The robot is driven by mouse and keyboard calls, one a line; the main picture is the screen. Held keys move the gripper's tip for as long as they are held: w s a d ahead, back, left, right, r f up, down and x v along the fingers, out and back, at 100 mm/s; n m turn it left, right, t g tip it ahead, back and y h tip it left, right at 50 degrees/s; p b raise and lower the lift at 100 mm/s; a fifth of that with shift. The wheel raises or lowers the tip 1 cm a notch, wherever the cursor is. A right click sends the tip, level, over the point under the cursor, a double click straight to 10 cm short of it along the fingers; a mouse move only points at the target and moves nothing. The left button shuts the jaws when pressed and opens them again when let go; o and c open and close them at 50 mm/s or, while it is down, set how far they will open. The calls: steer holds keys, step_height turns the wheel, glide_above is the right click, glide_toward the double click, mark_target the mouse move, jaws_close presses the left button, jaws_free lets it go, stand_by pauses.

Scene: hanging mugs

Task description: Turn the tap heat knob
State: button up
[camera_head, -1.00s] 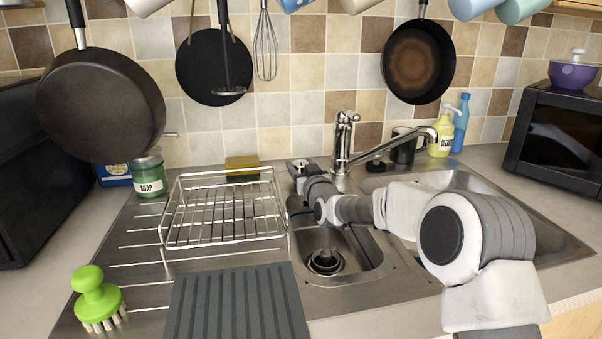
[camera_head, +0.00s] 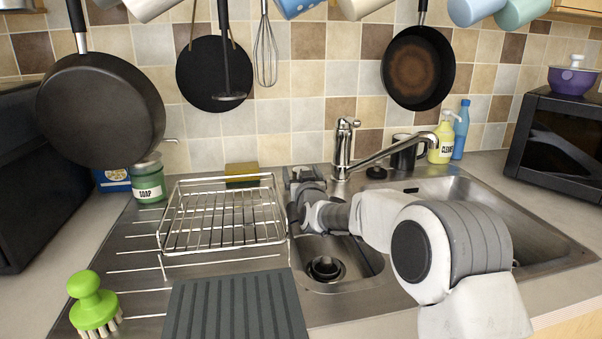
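The chrome tap (camera_head: 343,150) stands at the back of the steel sink, its spout reaching to the right over the large basin. A small lever (camera_head: 352,123) sits at the top of its column; I take this to be the heat knob. My gripper (camera_head: 302,172) is low at the back rim of the sink, just left of the tap's base and well below the lever. A gap shows between it and the tap column. Its fingers are small and partly hidden by my wrist, so I cannot tell whether they are open.
A wire dish rack (camera_head: 222,215) stands close to the left of my arm. A sponge (camera_head: 242,172) lies behind it. A black mug (camera_head: 403,155) and cleaner bottle (camera_head: 441,143) stand right of the tap. Pans and a whisk (camera_head: 265,55) hang above.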

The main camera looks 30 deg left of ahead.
steer(key=shift+s, duration=0.1)
steer(key=p+v, duration=0.2)
steer(key=v, duration=1.5)
steer(key=w+d+r+n+g+y+p, duration=0.1)
steer(key=w+d+r+n+g+p, duration=0.3)
steer(key=w+r+n+g+p, duration=0.25)
steer(key=shift+m+g, duration=0.75)
steer(key=x, duration=0.6)
steer(key=b+x, duration=0.1)
steer(key=x, duration=0.4)
steer(key=b+x, duration=0.1)
steer(key=x, duration=0.5)
steer(key=shift+a+f, duration=0.3)
steer(key=shift+f, duration=0.15)
